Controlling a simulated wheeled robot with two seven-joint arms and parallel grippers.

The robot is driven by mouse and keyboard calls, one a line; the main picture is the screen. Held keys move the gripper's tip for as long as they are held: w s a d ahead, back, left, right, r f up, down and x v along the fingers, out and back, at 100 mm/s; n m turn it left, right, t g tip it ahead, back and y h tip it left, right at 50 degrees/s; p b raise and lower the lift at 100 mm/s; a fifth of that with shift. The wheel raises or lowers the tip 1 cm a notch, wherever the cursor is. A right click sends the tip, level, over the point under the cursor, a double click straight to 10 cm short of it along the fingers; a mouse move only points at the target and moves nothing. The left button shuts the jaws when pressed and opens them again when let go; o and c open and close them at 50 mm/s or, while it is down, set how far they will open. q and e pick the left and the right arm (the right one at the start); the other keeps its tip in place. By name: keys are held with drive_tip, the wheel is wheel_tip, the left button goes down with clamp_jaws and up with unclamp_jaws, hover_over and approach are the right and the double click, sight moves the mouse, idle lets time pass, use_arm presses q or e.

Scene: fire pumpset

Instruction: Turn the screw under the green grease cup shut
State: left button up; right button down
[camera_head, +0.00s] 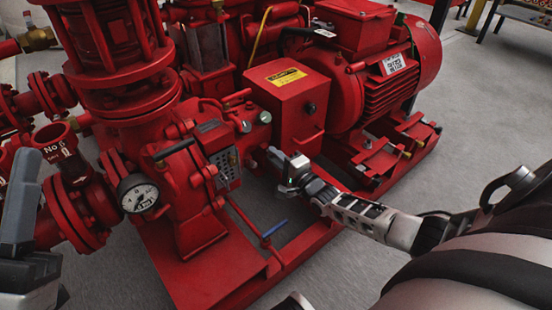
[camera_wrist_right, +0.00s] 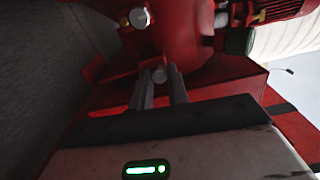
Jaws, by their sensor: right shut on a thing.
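A dark green round part, likely the grease cup (camera_wrist_right: 238,41), shows to the right of the fingers there. In the head view the screw is hidden by the gripper. My left gripper (camera_head: 22,225) is partly cut off at the left edge, and its opening cannot be judged.
A red box with a yellow label (camera_head: 286,76) and a red motor (camera_head: 375,70) stand behind the gripper. A pressure gauge (camera_head: 139,194) and a blue-handled lever (camera_head: 274,229) are nearby. Open grey floor (camera_head: 480,110) lies to the right.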

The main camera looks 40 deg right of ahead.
use_arm(q)
drive_tip(key=shift+s+r+m+h, duration=0.1)
drive_tip(key=shift+r+m+h, duration=0.2)
drive_tip(key=shift+m, duration=0.1)
use_arm(e)
drive_tip(key=shift+f+m, duration=0.1)
drive_tip(key=shift+m, duration=1)
drive_tip(key=shift+s, duration=0.1)
drive_tip(key=c, duration=1.3)
unclamp_jaws()
drive_tip(key=shift+c, duration=0.2)
